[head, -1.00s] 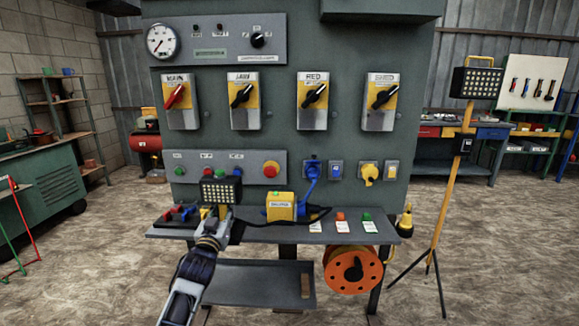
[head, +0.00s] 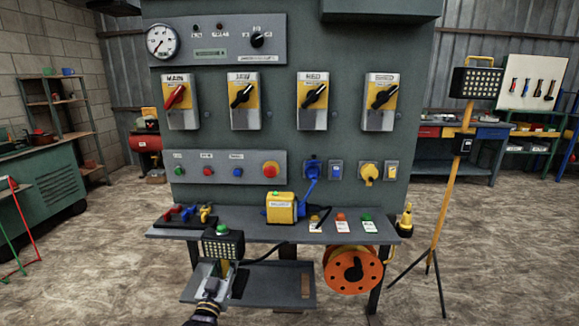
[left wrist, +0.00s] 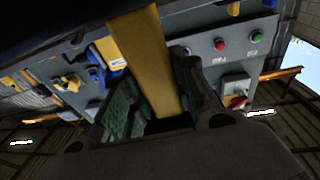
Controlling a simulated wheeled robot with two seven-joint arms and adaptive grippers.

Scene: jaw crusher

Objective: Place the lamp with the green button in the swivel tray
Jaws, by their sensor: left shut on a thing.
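The lamp (head: 224,245) has a black head with a grid of pale LEDs, a green button on top and a yellow stem. It is upright in front of the bench's front edge, lower than the bench top. My left gripper (head: 217,277) is shut on the yellow stem (left wrist: 145,60), which runs between its fingers (left wrist: 160,108) in the left wrist view. A grey tray (head: 270,297) hangs under the bench, behind and beside the gripper. The gripper and lamp hide its left part, and I cannot tell whether they touch it. My right gripper is not in view.
A black cable runs from the lamp to the yellow box (head: 281,210) on the bench (head: 250,228). An orange cable reel (head: 345,270) hangs right of the tray. A similar lamp on a yellow tripod (head: 478,83) stands at right.

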